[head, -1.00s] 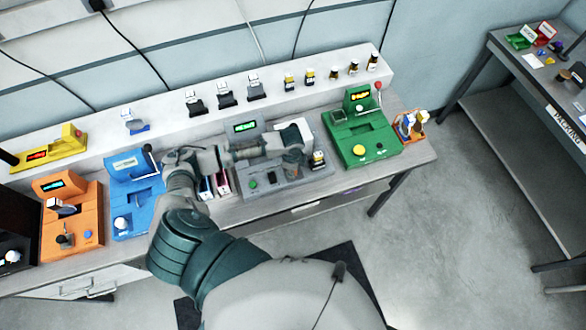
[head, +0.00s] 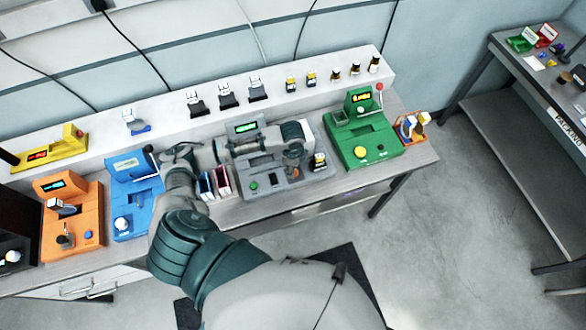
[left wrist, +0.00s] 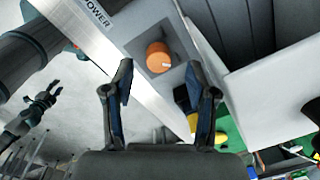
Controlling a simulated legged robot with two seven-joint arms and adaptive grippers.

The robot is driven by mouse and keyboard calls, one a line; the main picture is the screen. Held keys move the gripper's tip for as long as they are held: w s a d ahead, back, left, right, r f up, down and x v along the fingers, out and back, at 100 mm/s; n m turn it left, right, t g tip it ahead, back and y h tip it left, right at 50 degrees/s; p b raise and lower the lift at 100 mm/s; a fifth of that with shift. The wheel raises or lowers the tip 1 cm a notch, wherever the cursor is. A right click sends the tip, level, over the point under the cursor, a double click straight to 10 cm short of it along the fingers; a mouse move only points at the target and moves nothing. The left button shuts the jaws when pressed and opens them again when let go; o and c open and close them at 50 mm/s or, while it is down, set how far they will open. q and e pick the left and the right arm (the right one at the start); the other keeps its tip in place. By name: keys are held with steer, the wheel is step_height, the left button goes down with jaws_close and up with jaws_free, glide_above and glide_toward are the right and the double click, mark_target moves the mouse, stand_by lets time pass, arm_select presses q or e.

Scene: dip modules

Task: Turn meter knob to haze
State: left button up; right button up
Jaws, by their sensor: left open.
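The grey meter (head: 247,188) with a lit green display (head: 246,127) stands mid-bench in the head view. My left arm reaches across it, and my left gripper (head: 298,168) is over its right part, largely hidden by my wrist. In the left wrist view an orange knob (left wrist: 158,57) with a pale mark sits in a square recess of the grey panel. My left gripper (left wrist: 162,100) is open and empty, its fingers short of the knob, which lies ahead between their lines.
Blue (head: 138,205) and orange (head: 72,225) machines stand left. Small modules and bottles line the rear shelf (head: 275,105).

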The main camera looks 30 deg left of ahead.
arm_select(q)
step_height(320, 180, up, 8)
steer(key=shift+s+r, duration=0.15)
steer(key=shift+s, duration=0.1)
stand_by(0.5)
